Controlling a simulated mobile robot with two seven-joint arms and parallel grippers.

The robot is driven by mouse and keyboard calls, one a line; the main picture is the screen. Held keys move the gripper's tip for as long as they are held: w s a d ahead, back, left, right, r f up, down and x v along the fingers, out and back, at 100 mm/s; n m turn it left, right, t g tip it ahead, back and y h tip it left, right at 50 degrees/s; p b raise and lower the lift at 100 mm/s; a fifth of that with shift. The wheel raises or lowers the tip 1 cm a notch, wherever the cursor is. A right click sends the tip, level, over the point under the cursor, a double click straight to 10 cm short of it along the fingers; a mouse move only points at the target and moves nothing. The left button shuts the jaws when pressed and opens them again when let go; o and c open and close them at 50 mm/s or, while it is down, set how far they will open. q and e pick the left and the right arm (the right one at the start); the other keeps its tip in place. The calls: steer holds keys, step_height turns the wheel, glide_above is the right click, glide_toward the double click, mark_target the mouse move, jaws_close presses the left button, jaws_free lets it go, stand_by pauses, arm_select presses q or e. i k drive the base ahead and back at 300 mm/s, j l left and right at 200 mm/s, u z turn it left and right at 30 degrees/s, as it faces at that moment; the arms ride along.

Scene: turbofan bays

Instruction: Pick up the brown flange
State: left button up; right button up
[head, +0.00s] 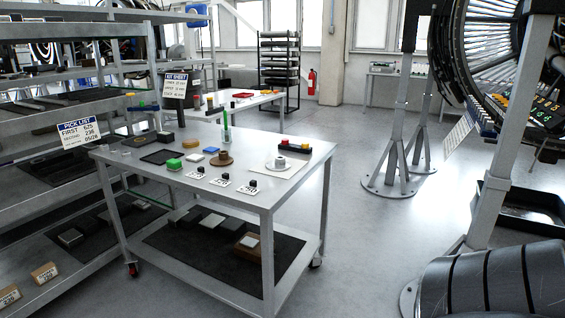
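The brown flange (222,159) is a small disc with a raised hub. It stands upright on the top of the grey metal workbench (265,198), near the middle. A blue block (211,150) is just behind it to the left, and a green pen-like upright item (226,122) stands behind it. Nothing covers the flange from this side. Neither of my grippers is in view.
A white flanged part (284,145) sits on a white sheet at the right of the bench. Small weights (225,176) with cards line the front. Shelving (60,215) stands at left, engine stands (400,150) at right. The floor (365,250) between is clear.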

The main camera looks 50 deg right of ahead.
mark_target(224, 159)
steer(key=z, duration=1.45)
